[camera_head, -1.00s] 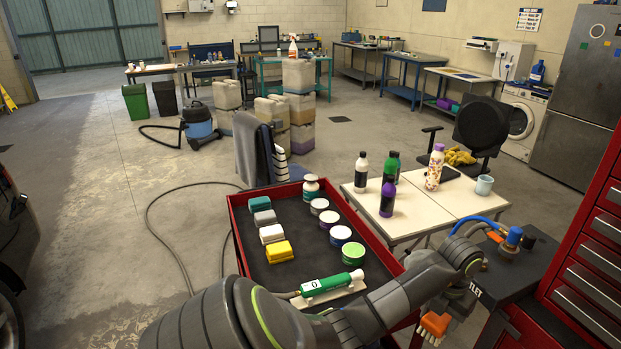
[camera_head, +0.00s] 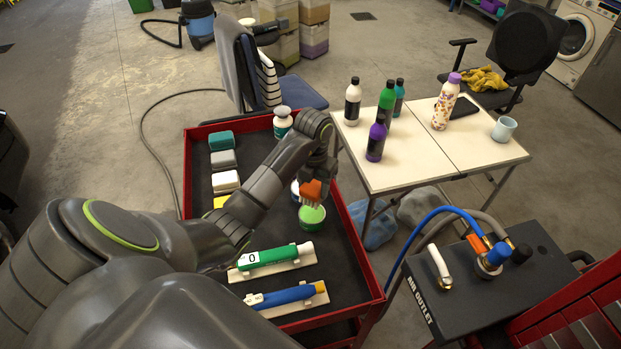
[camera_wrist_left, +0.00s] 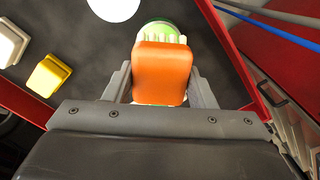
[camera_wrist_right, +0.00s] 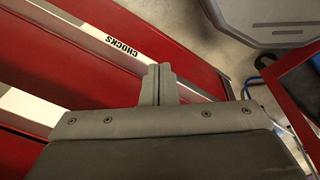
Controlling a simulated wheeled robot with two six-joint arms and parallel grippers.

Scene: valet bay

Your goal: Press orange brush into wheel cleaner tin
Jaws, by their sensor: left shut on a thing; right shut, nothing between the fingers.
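My left gripper (camera_head: 318,178) is shut on the orange brush (camera_head: 311,190), whose pale bristles point down. The brush is over a round tin (camera_head: 312,217) with bright green contents in the red cart. In the left wrist view the orange brush back (camera_wrist_left: 163,72) sits between the fingers and covers most of the green tin (camera_wrist_left: 158,26). I cannot tell whether the bristles touch the green contents. My right gripper (camera_wrist_right: 158,85) is shut and empty, above red drawers in the right wrist view.
A table (camera_head: 470,140) with bottles and a black outlet box (camera_head: 490,280) stand right.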

